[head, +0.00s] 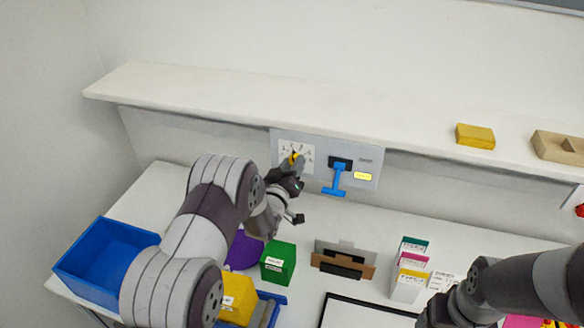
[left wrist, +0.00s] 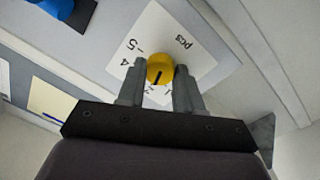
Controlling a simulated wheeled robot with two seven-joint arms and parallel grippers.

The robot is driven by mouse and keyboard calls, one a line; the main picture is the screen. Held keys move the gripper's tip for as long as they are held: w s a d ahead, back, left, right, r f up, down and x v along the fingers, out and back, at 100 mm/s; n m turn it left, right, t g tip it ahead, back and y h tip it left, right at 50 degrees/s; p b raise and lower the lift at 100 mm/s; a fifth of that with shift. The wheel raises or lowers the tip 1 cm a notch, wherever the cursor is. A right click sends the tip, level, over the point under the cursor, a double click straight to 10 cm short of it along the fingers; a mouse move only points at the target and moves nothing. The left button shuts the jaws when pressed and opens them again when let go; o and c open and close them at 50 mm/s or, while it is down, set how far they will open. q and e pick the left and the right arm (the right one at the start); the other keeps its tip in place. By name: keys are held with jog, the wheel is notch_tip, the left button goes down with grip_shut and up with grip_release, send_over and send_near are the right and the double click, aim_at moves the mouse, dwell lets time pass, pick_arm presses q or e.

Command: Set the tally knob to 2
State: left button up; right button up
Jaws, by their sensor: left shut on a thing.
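The tally knob (head: 293,157) is a yellow round knob on a white dial card on the wall panel under the shelf. My left gripper (head: 297,165) is shut on it. In the left wrist view the knob (left wrist: 160,66) sits between the two fingertips of my left gripper (left wrist: 160,73). A black pointer line on the knob points down in that view, towards the gripper base. The dial card (left wrist: 190,32) shows 5, 4 and "pcs"; the marks near the pointer are partly hidden by the fingers and unclear. My right gripper (head: 440,312) is at the lower right, partly cut off.
A blue T-shaped handle (head: 335,181) and a yellow label (head: 363,176) are right of the dial. The shelf (head: 250,100) overhangs above. A blue bin (head: 105,262), a green box (head: 278,262) and a brown holder (head: 343,262) stand on the table below.

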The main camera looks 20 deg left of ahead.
pick_arm(q)
jog(key=o, duration=1)
jog(key=shift+o, duration=0.2)
jog(key=shift+s, duration=0.1)
jog(key=s+b, duration=0.4)
jog(key=s, duration=0.8)
jog(key=shift+s+a+f, duration=0.2)
jog(key=shift+s+a, duration=0.05)
jog(key=shift+a, duration=0.2)
